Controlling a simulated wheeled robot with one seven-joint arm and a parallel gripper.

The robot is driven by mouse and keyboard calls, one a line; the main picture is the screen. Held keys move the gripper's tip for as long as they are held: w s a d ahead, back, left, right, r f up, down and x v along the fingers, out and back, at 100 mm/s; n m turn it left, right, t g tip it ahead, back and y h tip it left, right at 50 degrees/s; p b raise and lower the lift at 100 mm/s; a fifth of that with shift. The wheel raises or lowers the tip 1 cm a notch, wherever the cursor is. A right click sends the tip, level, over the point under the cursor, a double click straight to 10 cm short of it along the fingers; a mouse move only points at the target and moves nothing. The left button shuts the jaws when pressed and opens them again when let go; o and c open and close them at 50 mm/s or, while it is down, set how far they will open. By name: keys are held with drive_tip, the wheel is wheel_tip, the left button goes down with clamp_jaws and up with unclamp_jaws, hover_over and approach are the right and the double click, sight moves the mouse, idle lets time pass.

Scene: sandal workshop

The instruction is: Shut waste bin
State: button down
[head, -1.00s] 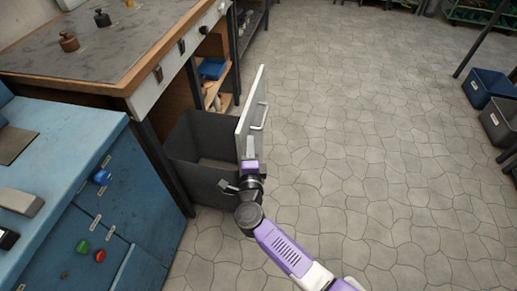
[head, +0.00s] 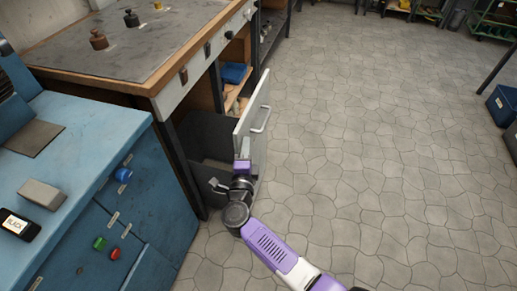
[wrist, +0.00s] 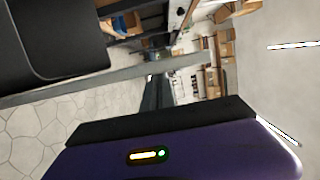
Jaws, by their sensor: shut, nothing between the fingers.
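The waste bin (head: 202,133) is a dark grey pull-out bin under the wooden-edged bench. It stands partly drawn out, with its open top showing. Its light grey front panel (head: 246,122) with a bar handle (head: 262,119) faces the aisle on the right. My gripper (head: 242,162) is at the near end of the panel, low beside its edge. The fingers are shut and hold nothing; whether they touch the panel is hard to tell. In the wrist view, the panel's edge (wrist: 80,80) runs across the picture, with the dark bin (wrist: 70,35) at upper left.
A blue cabinet (head: 150,195) with knobs and buttons stands at the left, close to my arm. The bench (head: 160,100) overhangs the bin. The stone floor (head: 370,150) to the right is clear. A blue crate (head: 503,105) stands at the far right.

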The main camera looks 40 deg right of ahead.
drive_tip(key=w+a+b, duration=0.7)
drive_tip(key=w+a, duration=0.3)
drive_tip(key=w, duration=0.3)
drive_tip(key=shift+w+a+b, duration=0.15)
drive_tip(key=shift+a+b, duration=0.1)
drive_tip(key=shift+b, duration=0.1)
